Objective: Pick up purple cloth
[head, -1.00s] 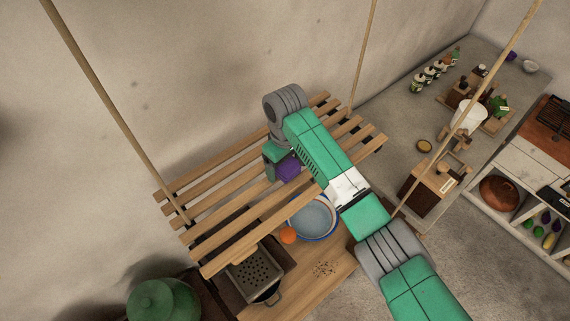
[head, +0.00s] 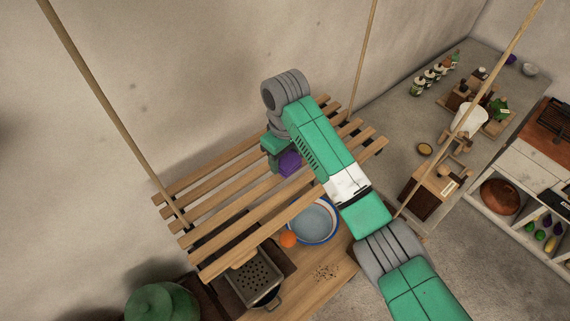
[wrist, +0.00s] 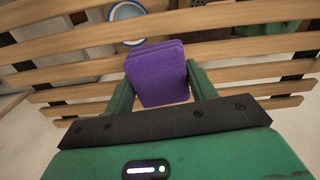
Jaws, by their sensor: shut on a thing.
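The purple cloth (head: 290,163) is a folded block over the hanging slatted wooden rack (head: 222,219). In the wrist view the cloth (wrist: 158,76) sits between the two green fingers of my gripper (wrist: 160,84), which is shut on it. In the head view my gripper (head: 280,160) is partly hidden behind my arm. Slats pass behind the cloth in the wrist view; I cannot tell whether it still touches them.
Ropes (head: 110,110) hold the rack. Below it are a blue-rimmed basin (head: 314,220), an orange (head: 288,239) and a metal grater-like box (head: 252,276). A counter with jars (head: 428,80) stands at right. The wall is close behind the rack.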

